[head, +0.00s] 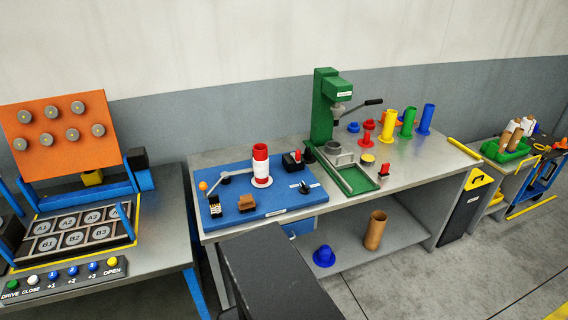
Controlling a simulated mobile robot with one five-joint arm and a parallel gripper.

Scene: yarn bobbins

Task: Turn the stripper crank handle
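A blue board (235,222) lies on the left part of the middle table. The arm runs toward a red-and-white bobbin (261,165) standing upright on the board. A green press (323,105) stands behind and to the right, with a lever ending in a black grip (373,102) pointing right. The small labels are too small to read, so I cannot tell which machine is the stripper. My gripper is not in view.
A left bench holds an orange panel (60,130) and a button row. Upright yellow (389,122), green and blue bobbins stand at the table's right. A brown tube (375,230) and blue piece (324,256) sit on the lower shelf. Floor shows at the right.

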